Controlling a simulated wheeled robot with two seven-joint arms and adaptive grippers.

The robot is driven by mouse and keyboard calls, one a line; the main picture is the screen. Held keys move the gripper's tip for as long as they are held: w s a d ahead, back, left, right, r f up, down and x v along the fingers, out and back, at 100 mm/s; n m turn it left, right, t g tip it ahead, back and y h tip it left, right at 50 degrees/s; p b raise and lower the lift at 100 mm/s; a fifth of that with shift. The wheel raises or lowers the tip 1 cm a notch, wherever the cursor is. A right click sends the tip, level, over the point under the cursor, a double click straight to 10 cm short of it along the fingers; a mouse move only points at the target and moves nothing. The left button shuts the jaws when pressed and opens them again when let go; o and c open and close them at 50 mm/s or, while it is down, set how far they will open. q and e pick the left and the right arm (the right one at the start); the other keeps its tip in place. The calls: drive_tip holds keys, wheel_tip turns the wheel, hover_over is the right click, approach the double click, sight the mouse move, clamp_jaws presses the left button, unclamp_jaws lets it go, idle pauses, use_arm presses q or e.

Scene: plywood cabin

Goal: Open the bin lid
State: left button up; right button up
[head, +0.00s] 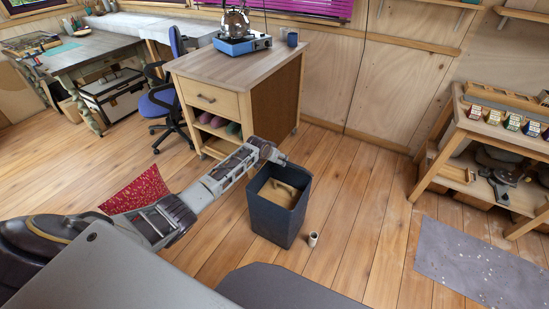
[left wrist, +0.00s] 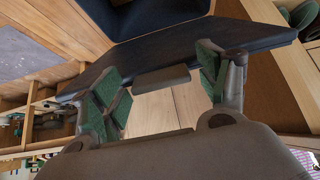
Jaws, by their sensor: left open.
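The dark grey bin (head: 272,222) stands upright on the wooden floor in the middle of the head view. A tan piece (head: 283,190) with a raised curved part shows within its rim; I cannot tell if it is a lid or something inside. My left gripper (head: 281,159) is just above the bin's far left edge. The bin's dark rim (left wrist: 245,36) lies beyond the fingers, and contact cannot be made out. My right gripper is out of view.
A wooden cabinet (head: 238,78) with a blue stove (head: 242,46) stands behind the bin. A small white cup (head: 312,239) is on the floor right of it.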

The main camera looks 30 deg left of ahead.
use_arm(q)
drive_tip(key=shift+s, duration=0.1)
drive_tip(key=v, duration=1.2)
idle(0.7)
